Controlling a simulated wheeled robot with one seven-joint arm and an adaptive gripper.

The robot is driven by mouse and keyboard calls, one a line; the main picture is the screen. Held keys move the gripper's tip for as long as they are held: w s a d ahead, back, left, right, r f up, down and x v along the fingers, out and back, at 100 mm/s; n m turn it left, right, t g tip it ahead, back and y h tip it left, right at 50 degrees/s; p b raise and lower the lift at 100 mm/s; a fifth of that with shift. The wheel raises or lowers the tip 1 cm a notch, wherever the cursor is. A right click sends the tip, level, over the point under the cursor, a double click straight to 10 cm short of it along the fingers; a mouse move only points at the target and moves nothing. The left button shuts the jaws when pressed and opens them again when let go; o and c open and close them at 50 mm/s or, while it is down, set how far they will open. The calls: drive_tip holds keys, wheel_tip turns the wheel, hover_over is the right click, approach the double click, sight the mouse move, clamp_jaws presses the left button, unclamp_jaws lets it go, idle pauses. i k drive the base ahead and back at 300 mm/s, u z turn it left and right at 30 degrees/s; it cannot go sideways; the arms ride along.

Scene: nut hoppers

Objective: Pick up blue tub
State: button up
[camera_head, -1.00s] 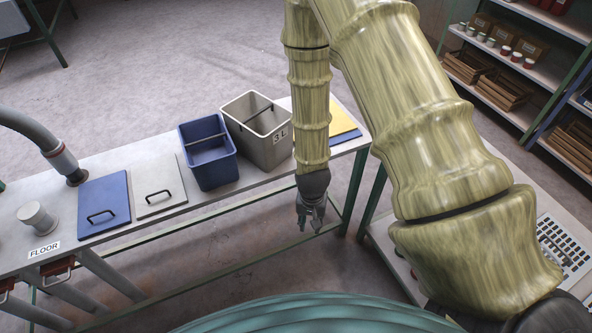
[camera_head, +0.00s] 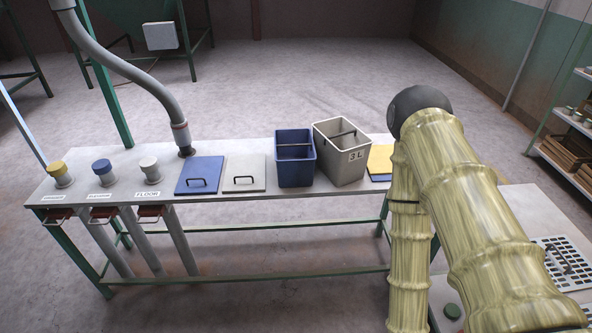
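The blue tub (camera_head: 295,172) is an open-topped rectangular bin with a bar across its mouth.
A blue lid (camera_head: 199,170) and a pale lid (camera_head: 244,167) lie to the left, a yellow lid (camera_head: 380,158) to the right. A hose (camera_head: 165,95) meets the bench (camera_head: 120,180).

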sight(295, 154)
drive_tip(key=z, duration=1.35)
drive_tip(key=i, duration=0.75)
drive_tip(key=u, duration=1.45)
